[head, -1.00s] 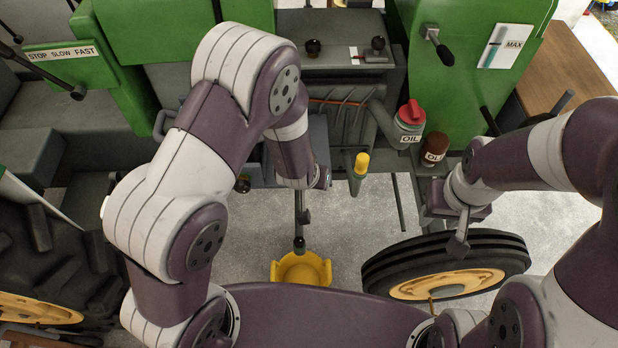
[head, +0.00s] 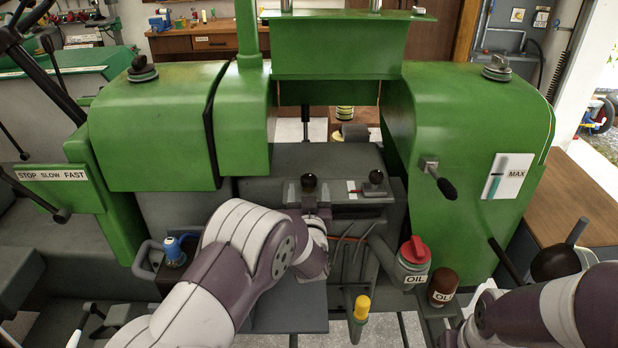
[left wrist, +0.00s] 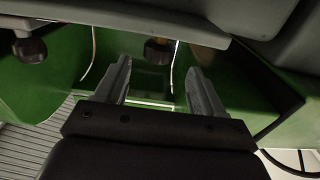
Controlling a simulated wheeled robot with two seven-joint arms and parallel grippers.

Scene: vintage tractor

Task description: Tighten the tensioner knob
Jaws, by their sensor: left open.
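A dark round knob (head: 309,183) stands on the grey engine block, left of a second dark knob (head: 376,177) beside a small red-marked plate. No label shows which is the tensioner knob. Another dark knob (left wrist: 28,50) is at the upper left there. My right gripper is out of view.
Green hood panels (head: 480,130) flank the engine block. A red-capped oil bottle (head: 413,262), a brown can (head: 443,287) and a yellow-topped part (head: 362,307) stand right of my left arm. A lever with a black grip (head: 440,180) sticks out from the right panel.

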